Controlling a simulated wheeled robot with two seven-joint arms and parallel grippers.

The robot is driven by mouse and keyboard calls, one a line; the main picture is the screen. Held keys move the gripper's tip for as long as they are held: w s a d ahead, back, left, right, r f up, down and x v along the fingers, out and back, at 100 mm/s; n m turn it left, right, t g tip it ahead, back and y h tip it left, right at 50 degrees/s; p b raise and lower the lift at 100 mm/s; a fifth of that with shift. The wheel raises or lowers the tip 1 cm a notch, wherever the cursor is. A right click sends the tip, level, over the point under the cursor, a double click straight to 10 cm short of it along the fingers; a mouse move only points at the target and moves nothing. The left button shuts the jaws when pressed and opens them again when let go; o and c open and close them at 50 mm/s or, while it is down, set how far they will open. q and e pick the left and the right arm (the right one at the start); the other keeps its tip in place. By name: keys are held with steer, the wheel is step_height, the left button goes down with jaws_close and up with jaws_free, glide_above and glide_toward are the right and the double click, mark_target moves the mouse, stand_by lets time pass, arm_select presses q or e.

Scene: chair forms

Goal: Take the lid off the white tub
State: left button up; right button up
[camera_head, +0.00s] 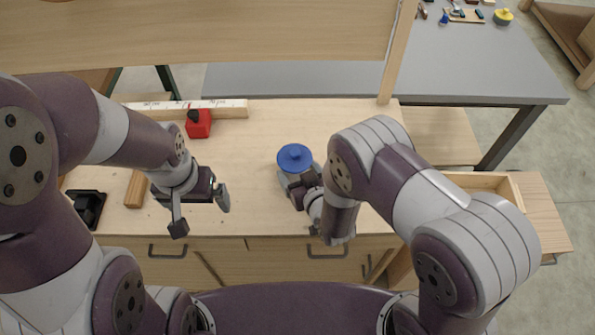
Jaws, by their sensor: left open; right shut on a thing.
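The white tub (286,178) stands on the light wooden workbench, looking pale grey here, with a round blue lid (295,157) on top. My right gripper (297,183) is at the tub's near right side, below the lid, and is shut on the tub's body. The gripper and wrist hide part of the tub, and the far fingertip is hard to make out. My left gripper (201,213) is open and empty, with its fingers spread, to the left of the tub over the bench's front part.
A red tape measure (198,123) sits by a long white-faced rule (190,106) at the back left. A black tray (88,207) and a wood block (136,189) lie at the left. An overhead shelf (200,35) spans the back. The bench between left gripper and tub is clear.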

mark_target(299, 164)
step_height(299, 164, up, 4)
steer(key=shift+w+f, duration=0.1)
steer(key=shift+f, duration=0.15)
steer(key=s+d+r, duration=0.6)
steer(key=d+r, duration=0.1)
steer(key=d, duration=0.3)
steer(key=shift+s+r, duration=0.15)
steer(key=shift+s, duration=0.1)
steer(key=shift+o, duration=0.6)
steer(key=c, duration=0.5)
